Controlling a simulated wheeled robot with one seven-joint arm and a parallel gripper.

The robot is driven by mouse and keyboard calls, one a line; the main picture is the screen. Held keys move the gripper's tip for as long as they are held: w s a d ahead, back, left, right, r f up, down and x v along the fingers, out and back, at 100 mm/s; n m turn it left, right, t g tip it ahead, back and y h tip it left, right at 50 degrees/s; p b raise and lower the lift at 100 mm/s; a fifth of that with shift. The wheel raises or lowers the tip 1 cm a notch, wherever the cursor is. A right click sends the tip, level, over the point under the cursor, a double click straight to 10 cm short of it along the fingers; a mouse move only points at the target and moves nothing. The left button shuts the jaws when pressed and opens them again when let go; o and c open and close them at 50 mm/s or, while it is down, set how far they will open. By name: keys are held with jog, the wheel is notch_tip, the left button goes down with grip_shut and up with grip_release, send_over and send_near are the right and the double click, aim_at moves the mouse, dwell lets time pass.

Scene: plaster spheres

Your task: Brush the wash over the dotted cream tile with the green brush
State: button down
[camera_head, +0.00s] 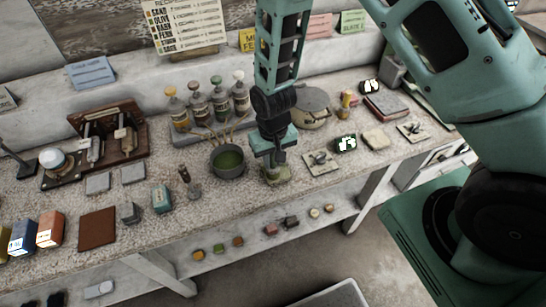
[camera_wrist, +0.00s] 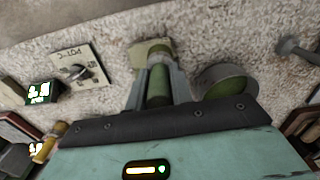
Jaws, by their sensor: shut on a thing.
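My gripper (camera_head: 276,160) points down at the middle of the bench. In the wrist view my gripper (camera_wrist: 159,78) is shut on the green brush (camera_wrist: 158,88), whose handle stands between the fingers. The brush's lower end is over a small pale, greenish-cream tile (camera_wrist: 139,54), also partly visible in the head view (camera_head: 284,179). I cannot make out dots on it, nor whether the bristles touch it. The grey pot (camera_head: 228,172) of green wash (camera_head: 229,160) stands just left of my gripper in the head view; it also shows in the wrist view (camera_wrist: 226,84).
A plain pale block (camera_head: 377,138) lies farther right. Several bottles (camera_head: 218,103) stand behind the pot. A teal box (camera_head: 161,199) lies at the left.

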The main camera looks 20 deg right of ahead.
jog(key=shift+f, duration=0.2)
jog(key=shift+s, duration=0.1)
jog(key=shift+s, duration=0.85)
jog(key=shift+w, duration=0.15)
jog(key=shift+w, duration=1.75)
jog(key=shift+s, duration=0.15)
jog(key=shift+s, duration=1.75)
